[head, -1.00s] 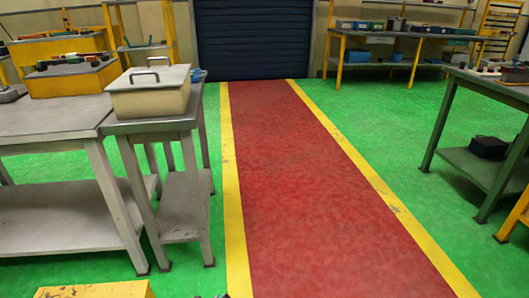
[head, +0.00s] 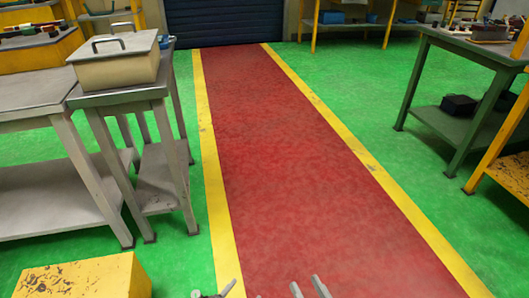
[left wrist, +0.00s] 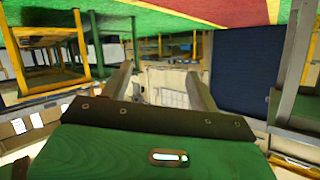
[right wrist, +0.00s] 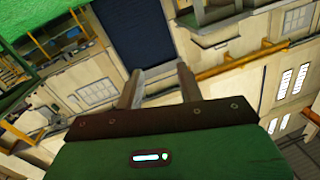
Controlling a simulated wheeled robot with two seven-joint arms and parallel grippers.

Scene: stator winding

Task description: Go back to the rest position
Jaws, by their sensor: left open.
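My left gripper (head: 214,293) shows only its fingertips at the bottom edge of the head view, over the red floor lane's left border. In the left wrist view its two fingers (left wrist: 160,75) stand apart with nothing between them. My right gripper (head: 309,289) shows its fingertips at the bottom edge, over the red lane. In the right wrist view its fingers (right wrist: 159,76) are apart and empty. Neither gripper touches anything. The rest of both arms is hidden below the head view.
A lidded beige box (head: 117,62) stands on a small grey table (head: 124,94) at left. A yellow block (head: 85,278) is at bottom left. A dark green table (head: 470,42) stands at right. The red lane (head: 290,150) between them is clear up to a blue shutter (head: 224,20).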

